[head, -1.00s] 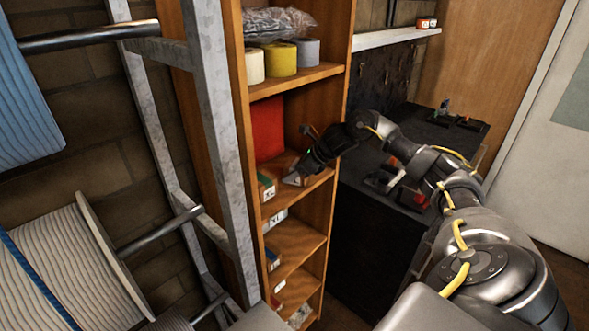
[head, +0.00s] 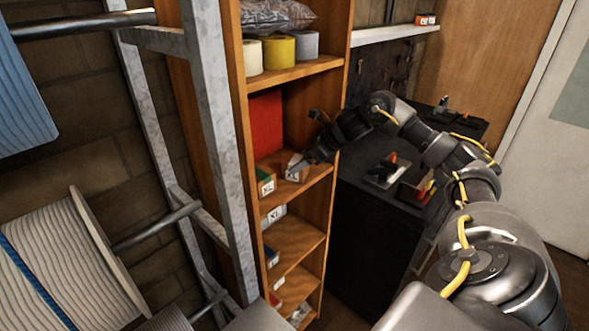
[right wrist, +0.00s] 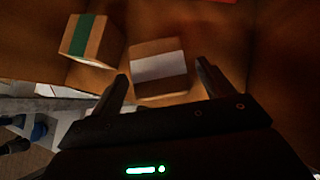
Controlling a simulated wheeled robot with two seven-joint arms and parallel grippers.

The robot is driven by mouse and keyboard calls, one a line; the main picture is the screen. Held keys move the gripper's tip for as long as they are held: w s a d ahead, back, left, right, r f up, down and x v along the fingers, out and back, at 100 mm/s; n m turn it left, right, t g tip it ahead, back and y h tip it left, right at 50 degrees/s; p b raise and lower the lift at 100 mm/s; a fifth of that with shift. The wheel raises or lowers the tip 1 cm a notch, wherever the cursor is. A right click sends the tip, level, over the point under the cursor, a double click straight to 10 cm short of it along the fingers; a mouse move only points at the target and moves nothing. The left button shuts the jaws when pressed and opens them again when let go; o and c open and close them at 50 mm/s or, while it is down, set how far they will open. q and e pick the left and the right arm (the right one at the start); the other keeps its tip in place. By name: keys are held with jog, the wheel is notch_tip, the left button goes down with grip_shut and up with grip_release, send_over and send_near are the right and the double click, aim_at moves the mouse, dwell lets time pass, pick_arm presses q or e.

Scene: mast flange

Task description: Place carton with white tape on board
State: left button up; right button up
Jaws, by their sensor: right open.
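The carton with white tape (head: 293,169) stands on the middle shelf of the wooden rack, near its front edge. In the right wrist view this carton (right wrist: 159,68) shows a pale tape band on a brown box. My right gripper (head: 308,163) is open beside the carton in the head view. In the right wrist view the gripper's fingers (right wrist: 163,72) reach toward the carton, one on each side, without closing on it. I cannot pick out the board with certainty. My left gripper is not in view.
A carton with green tape (head: 265,183) stands just left of the white-taped one. A red panel or box (head: 266,123) stands behind on the same shelf. Tape rolls (head: 281,51) fill the shelf above. A dark bench (head: 350,230) with small items stands right of the rack.

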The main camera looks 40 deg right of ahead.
jog(key=b+v, duration=0.1)
jog(key=v, duration=0.6)
jog(key=shift+s+r+b, duration=0.15)
jog(key=shift+s+b, duration=0.05)
jog(key=shift+b, duration=0.1)
jog(key=shift+d, duration=0.15)
